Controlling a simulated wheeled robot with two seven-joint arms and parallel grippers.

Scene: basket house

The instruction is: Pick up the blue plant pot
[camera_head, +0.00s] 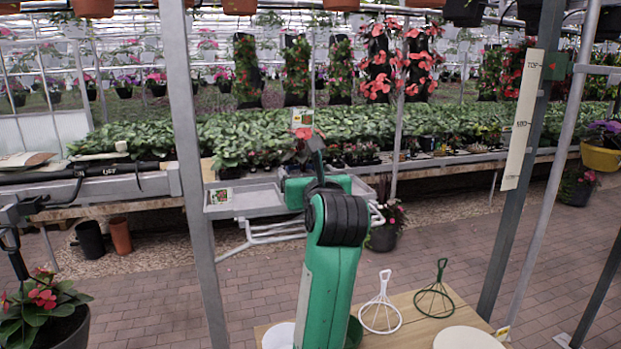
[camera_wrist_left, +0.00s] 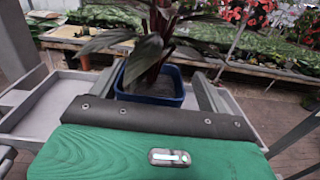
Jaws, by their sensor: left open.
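The blue plant pot (camera_wrist_left: 150,94) shows in the left wrist view, close in front of my left gripper (camera_wrist_left: 154,78). It holds dark soil and a plant with a dark reddish stem and long dark leaves. My left gripper is open, with one grey finger on each side of the pot. I cannot tell whether either finger touches it. The pot's lower part is hidden behind the gripper body. In the head view my green left arm reaches forward and hides the fingers and most of what is there. My right gripper is not in view.
A grey tray cart (camera_head: 246,200) stands around the reach area. Upright grey posts (camera_head: 197,190) flank the arm. A wooden table (camera_head: 420,325) with white and green wire stands is at the front right. A pot with red flowers (camera_head: 42,305) is at lower left.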

